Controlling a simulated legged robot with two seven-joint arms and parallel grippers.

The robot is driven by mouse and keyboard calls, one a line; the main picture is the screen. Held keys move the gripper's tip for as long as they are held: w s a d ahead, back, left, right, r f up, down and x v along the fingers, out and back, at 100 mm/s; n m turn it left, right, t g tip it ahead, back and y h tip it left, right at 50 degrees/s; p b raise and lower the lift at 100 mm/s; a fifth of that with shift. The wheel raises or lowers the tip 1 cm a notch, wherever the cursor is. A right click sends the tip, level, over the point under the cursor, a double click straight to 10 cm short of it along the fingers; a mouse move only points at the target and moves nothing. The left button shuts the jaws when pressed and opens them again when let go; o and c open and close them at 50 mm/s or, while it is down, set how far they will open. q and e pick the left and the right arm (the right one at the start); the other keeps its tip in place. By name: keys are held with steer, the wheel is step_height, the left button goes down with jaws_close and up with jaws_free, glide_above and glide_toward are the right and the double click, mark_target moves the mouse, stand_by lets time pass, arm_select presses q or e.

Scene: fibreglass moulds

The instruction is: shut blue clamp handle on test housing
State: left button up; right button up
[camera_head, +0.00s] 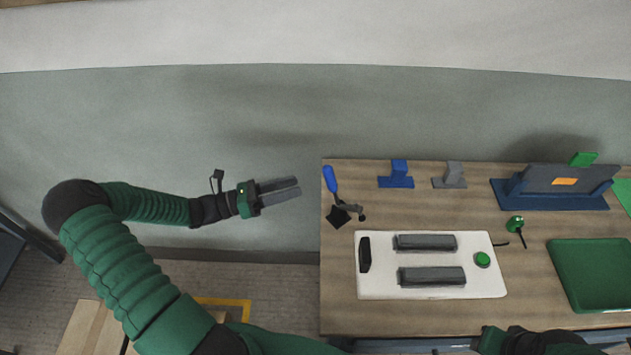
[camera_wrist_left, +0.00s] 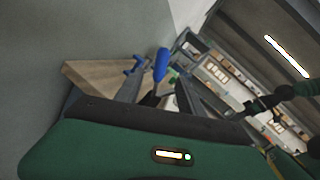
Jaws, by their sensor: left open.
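The blue clamp handle (camera_head: 330,179) stands raised on a dark toggle clamp (camera_head: 345,211) at the table's left back corner. The white fixture plate (camera_head: 480,278) with two grey bars, perhaps the test housing, lies just in front of it. My left gripper (camera_head: 297,187) is open and empty, left of the handle and off the table's edge. In the left wrist view the blue handle (camera_wrist_left: 161,65) shows ahead between the open fingers, apart from them. Part of my right arm shows at the bottom right of the head view; its fingers are not clear.
Behind the plate stand a blue bracket (camera_head: 397,176), a grey bracket (camera_head: 450,177) and a blue stand (camera_head: 550,201) holding a grey panel. A green button (camera_head: 482,259) is on the plate. A green tray (camera_head: 596,305) lies at the right.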

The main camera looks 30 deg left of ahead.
mark_target(333, 188)
arm_select(q)
steer(key=v, duration=0.6)
steer(key=shift+a, duration=0.1)
steer(key=shift+f+b, duration=0.1)
steer(key=shift+b, duration=0.2)
steer(key=shift+c, duration=1.3)
steer(key=shift+f+m, duration=0.25)
steer(key=shift+m, duration=0.45)
steer(key=shift+c, duration=1.2)
steer(key=f+m+b, duration=0.1)
steer(key=m, duration=0.3)
steer(key=w+a+f+m, duration=0.1)
steer(key=m, duration=0.3)
steer(key=f+m+t+b, duration=0.1)
steer(key=m, duration=0.3)
steer(key=shift+w+a+f+m+b, duration=0.15)
steer(key=shift+w+a+m+b, duration=0.15)
steer(key=shift+w, duration=0.05)
jaws_close()
steer(key=w+d+r+m+p, duration=0.2)
steer(key=w+d+r+m, duration=0.1)
steer(key=w+d, duration=0.5)
steer(key=shift+w+d+p, duration=0.2)
steer(key=shift+d+p, duration=0.2)
steer(key=shift+d, duration=0.3)
